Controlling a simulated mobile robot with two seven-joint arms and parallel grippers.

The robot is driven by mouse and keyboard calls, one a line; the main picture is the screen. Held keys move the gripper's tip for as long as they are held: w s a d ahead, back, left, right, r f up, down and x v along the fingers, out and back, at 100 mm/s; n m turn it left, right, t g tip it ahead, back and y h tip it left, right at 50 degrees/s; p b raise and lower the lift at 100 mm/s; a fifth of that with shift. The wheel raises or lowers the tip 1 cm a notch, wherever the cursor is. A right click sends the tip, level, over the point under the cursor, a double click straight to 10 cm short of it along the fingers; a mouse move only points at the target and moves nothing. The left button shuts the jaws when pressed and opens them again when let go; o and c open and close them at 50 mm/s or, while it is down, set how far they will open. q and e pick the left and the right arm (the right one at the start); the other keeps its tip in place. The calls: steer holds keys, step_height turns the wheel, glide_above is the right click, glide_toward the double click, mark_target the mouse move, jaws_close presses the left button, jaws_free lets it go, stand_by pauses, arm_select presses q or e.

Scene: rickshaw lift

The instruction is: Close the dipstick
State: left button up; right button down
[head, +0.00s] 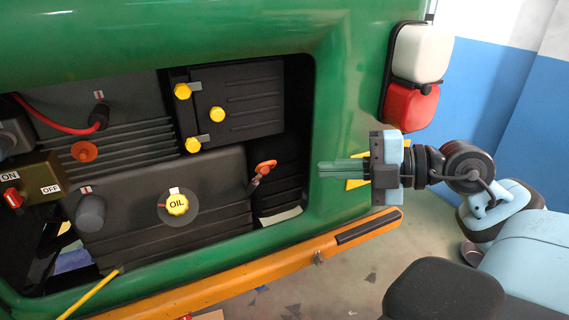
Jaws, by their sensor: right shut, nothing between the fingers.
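The dipstick (264,169) has an orange looped handle on a dark stem and sits at the right side of the open engine bay in the head view. It tilts up and to the right; I cannot tell how far it sits in its tube. My right gripper (322,170) is shut and empty. It points left, to the right of the dipstick and apart from it, in front of the green body panel beside the bay opening. My left gripper is not in view.
The green body (350,40) frames the bay. Inside are a yellow OIL cap (177,205), a black box with yellow knobs (240,100) and an ON/OFF switch (32,183). An orange bumper (230,273) runs below. Red and white lamps (412,105) are at upper right.

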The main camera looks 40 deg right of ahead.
mark_target(267, 172)
steer(key=w+a+f, duration=0.2)
steer(key=w+a, duration=0.1)
steer(key=w, duration=0.6)
steer(key=shift+a+f, duration=0.15)
steer(key=shift+f, duration=0.1)
steer(key=shift+w, duration=0.1)
steer(key=w+f, duration=0.3)
steer(key=shift+d+f+b, duration=0.35)
steer(key=shift+f+b, duration=0.05)
